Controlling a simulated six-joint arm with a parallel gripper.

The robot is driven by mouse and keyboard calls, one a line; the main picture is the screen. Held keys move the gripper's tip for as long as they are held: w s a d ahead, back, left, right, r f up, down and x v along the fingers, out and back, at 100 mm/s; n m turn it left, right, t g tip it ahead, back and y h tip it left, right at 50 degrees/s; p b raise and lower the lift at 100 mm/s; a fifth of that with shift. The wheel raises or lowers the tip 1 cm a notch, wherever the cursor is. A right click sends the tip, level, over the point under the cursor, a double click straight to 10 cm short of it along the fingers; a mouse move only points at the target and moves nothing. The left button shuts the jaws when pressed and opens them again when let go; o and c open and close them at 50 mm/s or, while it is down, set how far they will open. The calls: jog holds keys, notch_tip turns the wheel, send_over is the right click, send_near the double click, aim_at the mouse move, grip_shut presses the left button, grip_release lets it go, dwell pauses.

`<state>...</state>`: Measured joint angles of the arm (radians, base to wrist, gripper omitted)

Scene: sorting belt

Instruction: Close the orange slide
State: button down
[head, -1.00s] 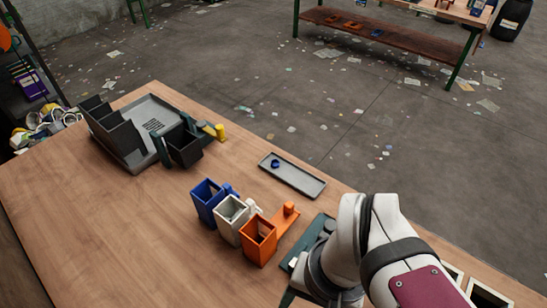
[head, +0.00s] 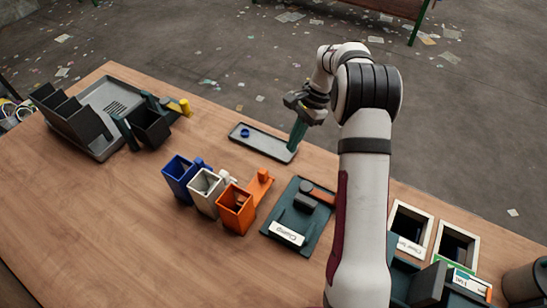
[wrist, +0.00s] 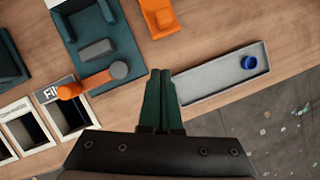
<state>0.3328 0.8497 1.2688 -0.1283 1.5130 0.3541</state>
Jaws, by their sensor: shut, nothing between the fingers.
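The orange box (head: 236,213) stands upright and open-topped, at the right end of a row of three boxes in the head view. Its orange slide (head: 261,187) sticks out from the back, with a small upright knob at its far end. In the wrist view part of the orange slide (wrist: 166,26) shows at the top edge, cut off by the frame. My gripper (head: 296,146) is shut and empty, pointing down near the right end of the grey tray, behind and to the right of the slide. Its closed fingers show in the wrist view (wrist: 160,76), apart from the slide.
Blue (head: 178,177) and white (head: 203,193) boxes stand left of the orange one. A grey tray (head: 262,144) holds a small blue ring (head: 245,132). A dark green fixture (head: 298,218) with an orange-handled lever (wrist: 83,87) lies right of the slide. Framed bins (head: 410,224) stand farther right.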

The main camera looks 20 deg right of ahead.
jog(key=x, duration=0.5)
jog(key=shift+s+a+f, duration=0.1)
jog(key=shift+a, duration=0.2)
jog(key=shift+s+a, duration=0.2)
jog(key=shift+a, duration=0.35)
jog(key=shift+s+a, duration=0.2)
jog(key=shift+a, duration=0.35)
jog(key=shift+s+a, duration=0.15)
jog(key=shift+a, duration=0.35)
send_over(255, 196)
jog(key=d, duration=0.2)
jog(key=shift+w, duration=0.4)
